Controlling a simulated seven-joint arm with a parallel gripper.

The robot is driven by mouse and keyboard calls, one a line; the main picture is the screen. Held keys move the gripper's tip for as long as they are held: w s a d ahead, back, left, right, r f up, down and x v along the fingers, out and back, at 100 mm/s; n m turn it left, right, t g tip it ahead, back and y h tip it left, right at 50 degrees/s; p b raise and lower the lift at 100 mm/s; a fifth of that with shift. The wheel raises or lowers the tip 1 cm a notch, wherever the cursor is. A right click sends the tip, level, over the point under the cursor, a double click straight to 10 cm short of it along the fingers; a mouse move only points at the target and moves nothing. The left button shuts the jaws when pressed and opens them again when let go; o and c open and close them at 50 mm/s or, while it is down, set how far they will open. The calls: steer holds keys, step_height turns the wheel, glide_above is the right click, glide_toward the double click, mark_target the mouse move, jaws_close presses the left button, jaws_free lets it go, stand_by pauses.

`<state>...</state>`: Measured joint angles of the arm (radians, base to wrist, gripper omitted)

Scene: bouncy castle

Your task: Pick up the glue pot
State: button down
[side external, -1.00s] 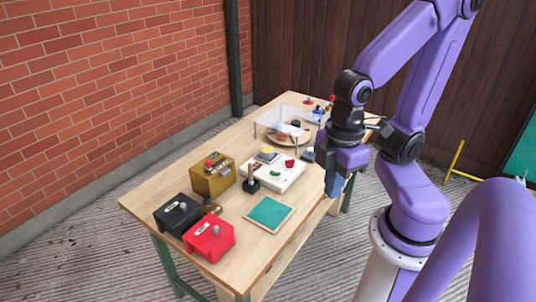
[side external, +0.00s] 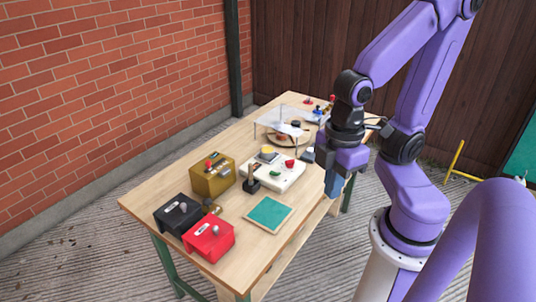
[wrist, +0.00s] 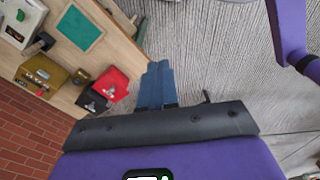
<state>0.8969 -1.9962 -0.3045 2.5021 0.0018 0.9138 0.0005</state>
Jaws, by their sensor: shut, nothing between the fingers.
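I cannot tell for sure which thing is the glue pot. A small round brownish pot (side external: 208,204) stands between the olive box and the red box; it also shows in the wrist view (wrist: 81,77). A black-based object with an upright handle (side external: 251,184) stands beside the white board. My gripper (side external: 334,186) hangs beyond the table's right edge, pointing down, apart from both objects. Its blue fingers (wrist: 157,84) are together with nothing between them.
On the wooden table (side external: 150,198) are a black box (side external: 177,214), a red box (side external: 208,238), an olive box (side external: 212,178), a teal mat (side external: 269,214) and a white board (side external: 285,176). A clear raised cover (side external: 275,122) stands over a round plate at the far end.

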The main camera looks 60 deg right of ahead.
steer(key=shift+c, duration=0.8)
jaws_free()
